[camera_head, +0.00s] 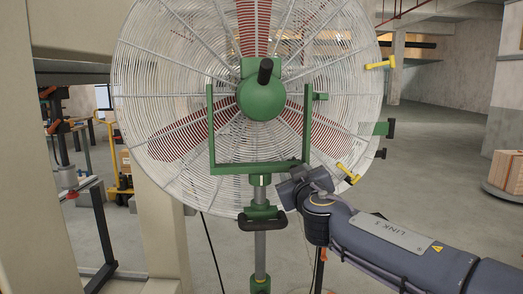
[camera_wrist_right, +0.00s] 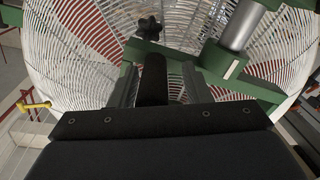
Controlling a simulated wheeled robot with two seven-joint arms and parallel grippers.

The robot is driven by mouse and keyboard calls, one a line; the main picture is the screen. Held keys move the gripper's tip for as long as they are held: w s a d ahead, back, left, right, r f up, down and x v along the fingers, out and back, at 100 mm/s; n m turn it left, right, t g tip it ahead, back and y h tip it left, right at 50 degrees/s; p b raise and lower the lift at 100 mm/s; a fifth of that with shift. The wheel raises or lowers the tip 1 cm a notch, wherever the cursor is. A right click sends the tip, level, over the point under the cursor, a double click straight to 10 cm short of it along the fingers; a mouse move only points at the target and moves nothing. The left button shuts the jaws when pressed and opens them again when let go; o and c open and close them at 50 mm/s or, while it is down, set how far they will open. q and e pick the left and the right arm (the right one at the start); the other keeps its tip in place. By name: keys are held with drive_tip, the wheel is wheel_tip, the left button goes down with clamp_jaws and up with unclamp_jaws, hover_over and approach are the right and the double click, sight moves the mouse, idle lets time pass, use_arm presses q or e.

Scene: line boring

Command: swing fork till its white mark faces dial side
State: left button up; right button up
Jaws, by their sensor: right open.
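The green U-shaped fork (camera_head: 212,132) stands upright around the green motor hub (camera_head: 262,92) of a large caged fan. Its crossbar also shows in the right wrist view (camera_wrist_right: 258,90). A small pale mark (camera_wrist_right: 231,68) shows on the green collar by the grey post. I cannot make out a dial face. My right gripper (camera_head: 300,178) is at the fork's lower right corner. In the right wrist view my right gripper (camera_wrist_right: 153,88) is open, with a black cylindrical grip (camera_wrist_right: 152,80) between its fingers; contact is unclear. My left gripper is not in view.
The fan's wire cage (camera_head: 160,85) fills the space behind the fork. Yellow handles (camera_head: 380,63) and a green block (camera_head: 381,128) stick out on the right. A black handle (camera_head: 262,220) crosses the post below. A beige pillar (camera_head: 150,215) stands left; open floor lies right.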

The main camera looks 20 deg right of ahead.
drive_tip(key=s+a, duration=0.1)
drive_tip(key=s, duration=0.1)
drive_tip(key=s+a+b, duration=0.1)
drive_tip(key=s+a, duration=0.1)
drive_tip(key=shift+s+a, duration=0.15)
drive_tip(key=s+d+f+m+g, duration=0.2)
drive_tip(key=s+d+f+g, duration=0.2)
drive_tip(key=s+f, duration=0.4)
drive_tip(key=s+d+f+m+g, duration=0.2)
drive_tip(key=s+d+f+g, duration=0.25)
drive_tip(key=s+f, duration=0.3)
drive_tip(key=s+a+f+g+y, duration=0.2)
drive_tip(key=s+a+f+y, duration=0.1)
drive_tip(key=s+f, duration=0.3)
drive_tip(key=s+a+f+g+y+p, duration=0.1)
drive_tip(key=s+a+f+y, duration=0.2)
drive_tip(key=s+a+f, duration=0.3)
drive_tip(key=s, duration=0.4)
drive_tip(key=shift+a+f+g+y+p, duration=0.3)
drive_tip(key=shift+f+g, duration=0.05)
drive_tip(key=shift+f, duration=0.05)
